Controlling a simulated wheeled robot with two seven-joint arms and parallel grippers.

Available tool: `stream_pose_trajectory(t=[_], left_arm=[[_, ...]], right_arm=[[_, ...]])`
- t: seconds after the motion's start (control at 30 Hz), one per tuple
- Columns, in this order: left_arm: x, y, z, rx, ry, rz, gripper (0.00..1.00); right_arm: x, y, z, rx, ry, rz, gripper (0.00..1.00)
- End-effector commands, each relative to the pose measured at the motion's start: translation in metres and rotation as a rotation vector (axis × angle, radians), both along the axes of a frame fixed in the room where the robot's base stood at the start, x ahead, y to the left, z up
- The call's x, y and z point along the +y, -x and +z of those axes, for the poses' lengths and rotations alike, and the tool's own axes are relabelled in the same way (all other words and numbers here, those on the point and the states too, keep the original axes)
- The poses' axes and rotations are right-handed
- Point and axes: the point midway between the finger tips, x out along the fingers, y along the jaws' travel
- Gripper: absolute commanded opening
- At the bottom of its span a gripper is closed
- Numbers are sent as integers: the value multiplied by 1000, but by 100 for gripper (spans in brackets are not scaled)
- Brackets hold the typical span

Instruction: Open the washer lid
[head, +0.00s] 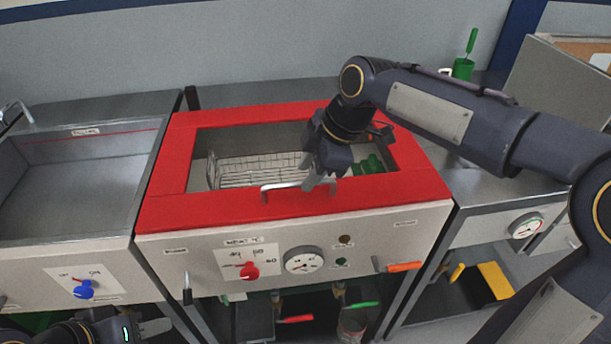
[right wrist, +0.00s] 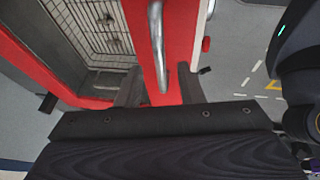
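The washer (head: 400,222) stands in the middle of the head view, with a red lid (head: 220,207) lying flat on top. The lid frames a window, and a wire basket (head: 250,172) shows through it. A silver bar handle (head: 283,189) sits at the lid's front edge; it also shows in the right wrist view (right wrist: 157,40). My right gripper (head: 320,181) is over the front of the lid at the handle's right end. In the right wrist view its fingers (right wrist: 160,86) are apart, with the handle's end between them. My left gripper (head: 150,328) is low at the left, partly cut off.
An empty sink basin (head: 75,190) is left of the washer. The front panel carries a red knob (head: 249,271), a gauge (head: 304,261) and an orange lever (head: 403,266). My right arm hides part of the right-hand counter.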

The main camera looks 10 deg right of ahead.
Motion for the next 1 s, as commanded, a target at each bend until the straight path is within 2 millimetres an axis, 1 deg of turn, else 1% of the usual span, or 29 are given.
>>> stream_pose_trajectory(t=[0.03,0.1,0.2,0.47,0.7,0.73,1.0], left_arm=[[0,0,-1,0,0,0,36],[0,0,-1,0,0,0,36],[0,0,-2,0,0,0,36],[0,0,-1,0,0,0,36],[0,0,-2,0,0,0,36],[0,0,-2,0,0,0,36],[0,0,-1,0,0,0,36]], right_arm=[[3,-1,-6,0,0,0,34],[5,-2,-12,0,0,-1,34],[7,-3,-16,-1,0,-1,34],[7,-3,-17,-1,-1,-2,34],[7,-3,-16,-1,-1,-2,3],[7,-3,-16,-1,-1,-2,0],[7,-3,-16,0,-1,-2,0]])
